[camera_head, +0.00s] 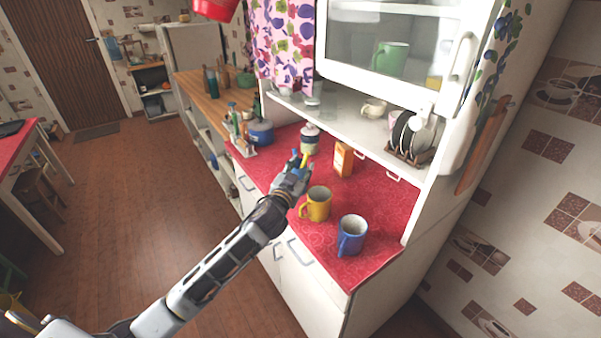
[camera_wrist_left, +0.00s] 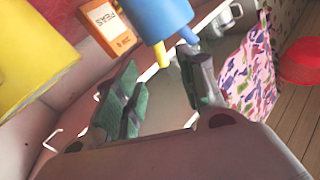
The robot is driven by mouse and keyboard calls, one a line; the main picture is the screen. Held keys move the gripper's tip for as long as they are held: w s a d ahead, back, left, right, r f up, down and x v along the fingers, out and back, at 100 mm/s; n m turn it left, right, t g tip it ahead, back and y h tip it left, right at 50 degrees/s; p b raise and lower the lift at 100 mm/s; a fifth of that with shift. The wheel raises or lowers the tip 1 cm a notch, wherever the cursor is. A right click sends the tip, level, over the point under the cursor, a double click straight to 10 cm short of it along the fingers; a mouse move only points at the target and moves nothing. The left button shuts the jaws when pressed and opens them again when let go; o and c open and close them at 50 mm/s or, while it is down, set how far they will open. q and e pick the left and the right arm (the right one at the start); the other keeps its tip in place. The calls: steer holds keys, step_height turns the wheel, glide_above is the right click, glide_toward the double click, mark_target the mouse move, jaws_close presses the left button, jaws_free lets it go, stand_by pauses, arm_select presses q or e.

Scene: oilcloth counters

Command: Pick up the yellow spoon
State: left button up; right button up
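The yellow spoon (camera_wrist_left: 161,55) shows in the left wrist view as a short yellow handle at the mouth of a blue cup (camera_wrist_left: 160,14). A blue handle (camera_wrist_left: 189,37) stands beside it. In the head view a bit of yellow (camera_head: 308,160) shows just past my left gripper (camera_head: 297,168), which partly hides the cup. In the left wrist view the fingers of my left gripper (camera_wrist_left: 168,88) are apart, and the yellow handle's end lies in line with the gap between them. I cannot tell whether it touches either finger. My right gripper is not in view.
On the red counter (camera_head: 335,235) a yellow mug (camera_head: 318,204) and a blue mug (camera_head: 351,236) stand nearer than the gripper. An orange box (camera_head: 343,159) and a jar (camera_head: 310,138) stand close to the hand. A dish rack (camera_head: 408,152) is at the right.

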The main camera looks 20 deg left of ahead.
mark_target(306, 158)
arm_select(q)
steer(key=shift+w, duration=0.1)
steer(key=shift+w+r+p, duration=0.15)
steer(key=shift+w+p, duration=0.35)
steer(key=shift+w, duration=2)
jaws_close()
